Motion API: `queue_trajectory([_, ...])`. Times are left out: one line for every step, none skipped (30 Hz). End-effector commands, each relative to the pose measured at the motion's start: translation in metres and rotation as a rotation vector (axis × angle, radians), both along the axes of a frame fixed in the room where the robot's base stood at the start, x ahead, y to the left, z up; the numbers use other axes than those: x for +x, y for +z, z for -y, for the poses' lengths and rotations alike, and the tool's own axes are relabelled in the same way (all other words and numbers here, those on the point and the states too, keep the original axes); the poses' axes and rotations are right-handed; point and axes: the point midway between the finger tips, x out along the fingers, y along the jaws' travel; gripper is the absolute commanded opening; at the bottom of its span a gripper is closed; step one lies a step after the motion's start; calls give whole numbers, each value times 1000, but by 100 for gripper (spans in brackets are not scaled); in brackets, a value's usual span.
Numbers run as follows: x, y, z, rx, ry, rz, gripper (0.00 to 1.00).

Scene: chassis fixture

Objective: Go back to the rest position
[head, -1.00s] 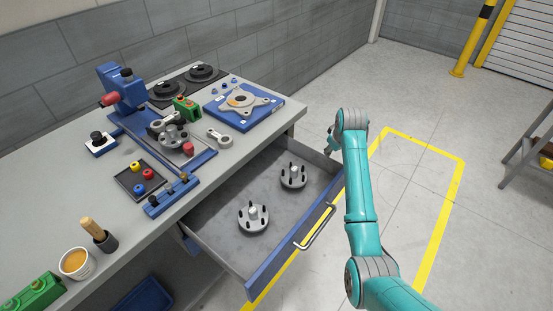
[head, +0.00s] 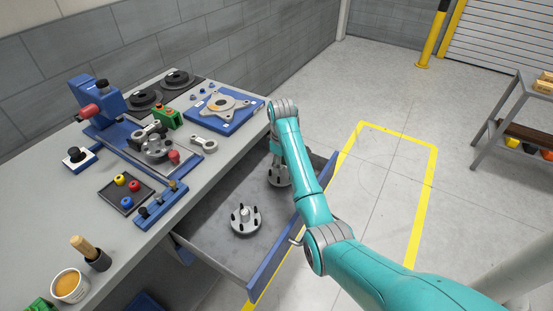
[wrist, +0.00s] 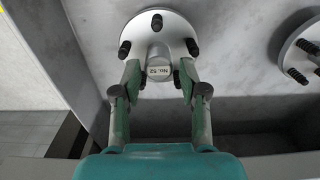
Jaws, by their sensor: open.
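My gripper (wrist: 160,82) is open in the wrist view, with its two fingers apart on either side of the labelled centre post of a grey round hub (wrist: 158,38). I cannot tell whether the fingers touch the post. In the head view this hub (head: 279,176) lies in the far part of the open drawer (head: 205,242), partly hidden by my arm. My gripper itself is mostly hidden behind my arm there. A second hub with black studs (head: 245,220) lies in the near part of the drawer, and its edge shows at the right of the wrist view (wrist: 303,50).
The bench (head: 50,190) carries a blue press fixture (head: 97,103), a blue plate with a grey flange (head: 222,105), a small parts tray (head: 125,192) and a cup (head: 70,286). The drawer's walls surround my gripper. Open floor (head: 390,180) lies to the right, with a metal rack (head: 510,115) beyond.

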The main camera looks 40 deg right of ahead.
Motion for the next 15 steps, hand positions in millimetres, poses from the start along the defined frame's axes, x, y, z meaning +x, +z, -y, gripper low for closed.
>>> queue_trajectory([-1,-2,1,-1,-1,1,43])
queue_trajectory([-2,-2,1,-1,-1,1,43])
queue_trajectory([-2,-3,2,-1,-1,1,43])
queue_trajectory([-2,-3,2,-1,0,1,43])
queue_trajectory([-2,-3,2,-1,0,3,43])
queue_trajectory([-2,-3,2,0,0,2,43])
queue_trajectory([-2,-3,2,-1,0,1,43])
queue_trajectory([-2,-3,2,0,0,2,43])
queue_trajectory([-1,-3,1,0,0,2,43])
queue_trajectory([-2,-3,2,0,0,2,43])
queue_trajectory([-2,-2,2,0,0,2,43])
queue_trajectory([-2,-2,2,-1,0,1,43])
queue_trajectory([-2,-2,2,-1,0,1,43])
queue_trajectory([-2,-2,2,-1,0,1,43])
queue_trajectory([-2,-2,2,-1,0,1,43])
